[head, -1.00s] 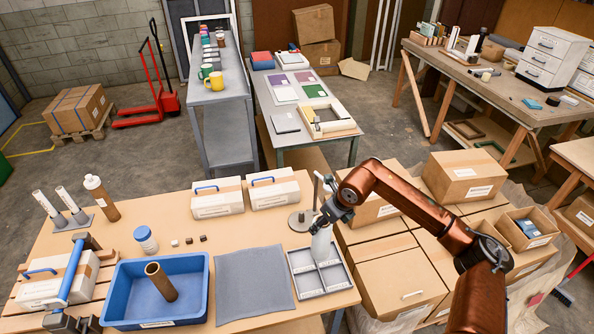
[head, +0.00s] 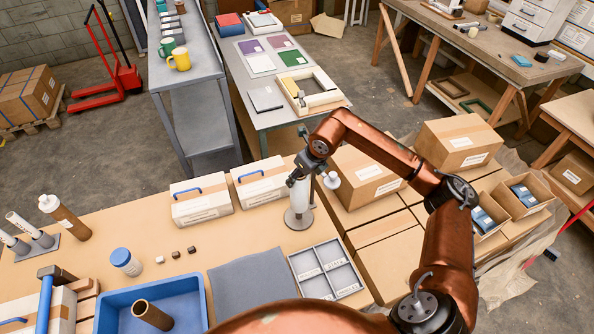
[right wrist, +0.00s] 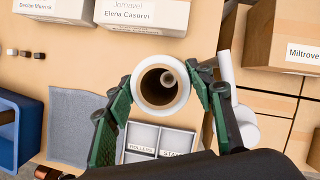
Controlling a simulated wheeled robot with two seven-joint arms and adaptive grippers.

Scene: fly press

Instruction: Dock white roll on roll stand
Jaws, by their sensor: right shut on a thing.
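The white roll (head: 299,192) is upright in my right gripper (head: 306,168), above the round metal base of the roll stand (head: 299,218). In the right wrist view, both fingers of the right gripper (right wrist: 162,86) press on the sides of the roll (right wrist: 142,98). I look down into its brown core. A pale round tip (right wrist: 168,78) shows inside the core, apparently the stand's post. The roll's lower end is apart from the base in the head view. How far the post reaches into the core is hidden. My left gripper is not in view.
A grey divided tray (head: 325,270) lies in front of the stand, beside a grey mat (head: 250,290). White boxes (head: 200,200) stand left of the stand. Cartons (head: 368,180) crowd its right. A blue bin (head: 195,300) holds a brown tube (head: 152,316).

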